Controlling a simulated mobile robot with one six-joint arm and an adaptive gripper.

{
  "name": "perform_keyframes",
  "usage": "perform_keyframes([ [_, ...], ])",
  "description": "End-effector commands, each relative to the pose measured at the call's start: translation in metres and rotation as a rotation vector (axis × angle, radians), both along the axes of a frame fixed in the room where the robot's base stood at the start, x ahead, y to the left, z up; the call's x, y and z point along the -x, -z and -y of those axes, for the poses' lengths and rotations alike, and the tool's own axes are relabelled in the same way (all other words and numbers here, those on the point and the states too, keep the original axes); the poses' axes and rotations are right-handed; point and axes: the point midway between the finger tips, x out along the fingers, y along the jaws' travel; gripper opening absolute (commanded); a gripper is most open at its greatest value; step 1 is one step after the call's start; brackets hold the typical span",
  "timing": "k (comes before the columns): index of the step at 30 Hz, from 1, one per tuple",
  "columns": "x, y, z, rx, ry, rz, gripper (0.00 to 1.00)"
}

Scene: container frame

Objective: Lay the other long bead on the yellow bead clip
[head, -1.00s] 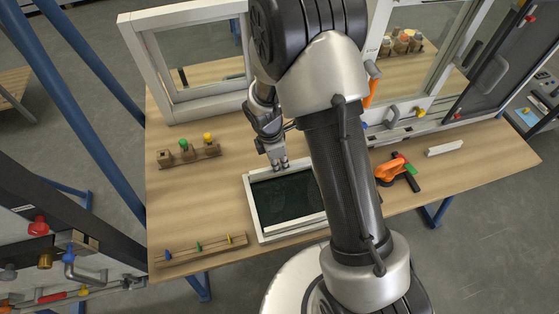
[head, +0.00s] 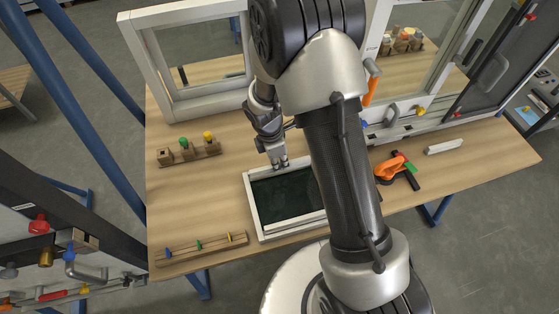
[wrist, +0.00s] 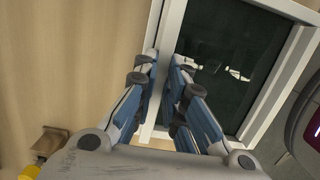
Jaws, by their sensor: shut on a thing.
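My gripper (head: 278,162) is at the far edge of a small white frame (head: 252,205) with a dark pane, lying on the table. In the wrist view my fingers (wrist: 164,65) are closed around a slim white strip, the long bead (wrist: 151,120), along the frame's edge. The fingers partly hide it, and I cannot tell whether it is clear of the frame. The yellow bead clip (head: 230,238) looks like the small yellow piece at the right of a low wooden rack (head: 180,258), front left.
A wooden block rack (head: 195,153) with green and yellow knobs stands at left. A white window frame (head: 150,60) stands behind. An orange tool (head: 390,168) and a white block (head: 444,146) lie at right. The wood between the two racks is clear.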

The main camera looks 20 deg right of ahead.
Motion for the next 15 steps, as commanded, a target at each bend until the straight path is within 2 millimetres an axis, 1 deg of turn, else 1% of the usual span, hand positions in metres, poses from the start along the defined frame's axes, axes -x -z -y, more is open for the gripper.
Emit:
perform_keyframes([
  [15, -0.0002, 0.0074, -0.0001, 0.000, 0.000, 0.000, 0.00],
])
